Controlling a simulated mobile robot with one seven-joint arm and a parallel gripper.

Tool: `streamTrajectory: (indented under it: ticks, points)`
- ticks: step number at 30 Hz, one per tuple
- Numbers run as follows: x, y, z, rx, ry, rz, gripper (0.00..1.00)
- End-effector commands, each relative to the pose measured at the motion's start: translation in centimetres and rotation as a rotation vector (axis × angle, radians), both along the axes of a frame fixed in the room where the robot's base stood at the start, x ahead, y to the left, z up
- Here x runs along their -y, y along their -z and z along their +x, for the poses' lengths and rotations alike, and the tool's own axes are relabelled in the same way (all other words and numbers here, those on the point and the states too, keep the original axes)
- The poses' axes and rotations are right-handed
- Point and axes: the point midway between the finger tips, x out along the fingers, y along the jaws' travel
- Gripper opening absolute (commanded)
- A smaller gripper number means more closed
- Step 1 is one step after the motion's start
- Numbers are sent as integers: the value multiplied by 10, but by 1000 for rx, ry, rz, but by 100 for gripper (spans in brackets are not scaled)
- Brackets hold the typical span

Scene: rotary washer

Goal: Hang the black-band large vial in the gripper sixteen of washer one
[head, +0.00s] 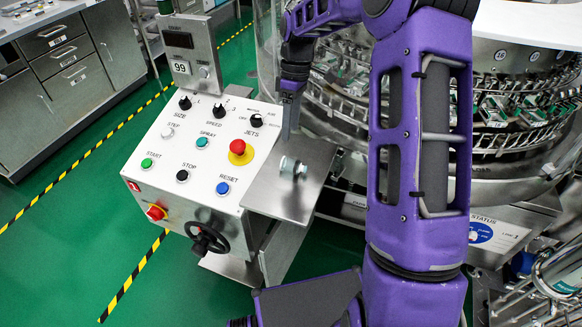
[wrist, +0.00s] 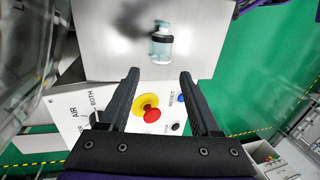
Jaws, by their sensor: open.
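A clear vial (head: 291,166) is on the bare metal shelf (head: 268,193) beside the control panel. In the wrist view the vial (wrist: 161,48) is pale and clear with a black band around it, lying beyond my fingertips. I cannot tell surely whether it stands or lies. My gripper (wrist: 160,74) is open and empty, with the vial ahead of the gap and not touched.
The control panel (head: 195,150) has knobs, buttons and a red emergency stop (head: 238,148) close to the shelf. A black handwheel (head: 207,240) sticks out below. The washer's clear guard (head: 268,45) stands behind. Green floor is open at the left.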

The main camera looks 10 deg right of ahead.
Motion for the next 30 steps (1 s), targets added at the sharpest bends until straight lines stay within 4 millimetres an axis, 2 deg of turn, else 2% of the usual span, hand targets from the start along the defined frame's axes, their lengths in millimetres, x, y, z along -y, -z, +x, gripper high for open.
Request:
streamTrajectory:
  ticks: [1, 3, 6, 13, 21, 30]
  points:
    - [-1, 13, -3, -3, 0, 1, 64]
    - [-3, 25, -5, -3, -1, 1, 64]
    - [-5, 38, -7, -1, -1, 1, 64]
    - [-5, 52, -11, -1, 0, -1, 64]
    - [-7, 89, -23, -1, 0, 1, 64]
    - [-8, 95, -24, 1, 0, -1, 64]
